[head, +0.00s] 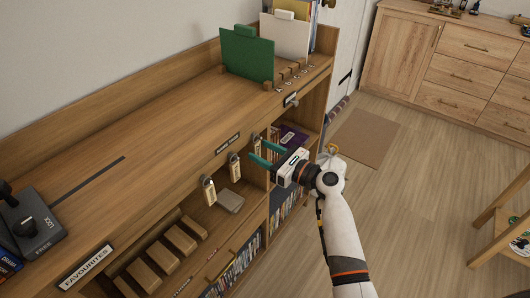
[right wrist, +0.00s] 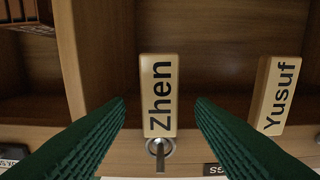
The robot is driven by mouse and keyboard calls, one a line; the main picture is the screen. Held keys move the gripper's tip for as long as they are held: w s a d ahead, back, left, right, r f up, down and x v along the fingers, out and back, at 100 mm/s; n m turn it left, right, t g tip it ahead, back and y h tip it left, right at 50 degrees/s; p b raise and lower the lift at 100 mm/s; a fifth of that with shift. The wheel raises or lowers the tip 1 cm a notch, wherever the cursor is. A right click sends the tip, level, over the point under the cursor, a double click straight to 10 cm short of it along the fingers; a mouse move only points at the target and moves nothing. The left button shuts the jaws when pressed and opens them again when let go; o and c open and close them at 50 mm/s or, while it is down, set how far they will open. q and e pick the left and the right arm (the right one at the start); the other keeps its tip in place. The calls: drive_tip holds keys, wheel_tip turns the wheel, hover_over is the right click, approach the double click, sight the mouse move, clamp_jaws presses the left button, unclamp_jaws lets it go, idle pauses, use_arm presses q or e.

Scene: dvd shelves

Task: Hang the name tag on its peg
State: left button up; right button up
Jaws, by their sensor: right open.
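Several wooden name tags hang along the front edge of the shelf top. In the right wrist view the tag reading "Zhen" (right wrist: 160,90) hangs at a metal ring or peg (right wrist: 160,147) on the edge. The tag "Yusuf" (right wrist: 275,95) hangs to its right. In the head view one tag (head: 209,190) is nearest and another (head: 234,168) is further along. My right gripper (head: 257,150) is open at the far tag. Its green fingers stand on either side of "Zhen" in the right wrist view (right wrist: 160,103), with gaps to both sides. My left gripper is not in view.
A dark label (head: 227,143) sits on the shelf edge above the tags. A green folder (head: 246,55) stands at the far end of the shelf top. A grey box (head: 230,201) lies on the shelf below. The floor (head: 430,200) to the right is mostly clear.

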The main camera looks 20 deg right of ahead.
drive_tip(key=v, duration=1.2)
drive_tip(key=s+f+n+g+h+p, duration=0.1)
drive_tip(key=s+f+n+g+h, duration=0.15)
drive_tip(key=f, duration=1.05)
drive_tip(key=s+f+n+g+h+p, duration=0.1)
drive_tip(key=s+f+n+g+h, duration=0.2)
drive_tip(key=f, duration=0.9)
drive_tip(key=s+f+n+g+h+p, duration=0.2)
drive_tip(key=s+f+n+g+h, duration=0.15)
drive_tip(key=s+f+n, duration=0.8)
drive_tip(key=s+f+n+g, duration=0.1)
drive_tip(key=s+f+n, duration=0.3)
drive_tip(key=s, duration=0.4)
drive_tip(key=s+f+n+g+h+p, duration=0.1)
drive_tip(key=s+f+n, duration=0.3)
drive_tip(key=s, duration=0.5)
drive_tip(key=s+f+n+g+h, duration=0.1)
drive_tip(key=s+f+n, duration=0.3)
drive_tip(key=s, duration=0.5)
drive_tip(key=shift+s+f+n+g+p, duration=0.15)
drive_tip(key=shift+f+n+g+p, duration=0.15)
drive_tip(key=shift+n+g, duration=0.5)
drive_tip(key=shift+d, duration=0.1)
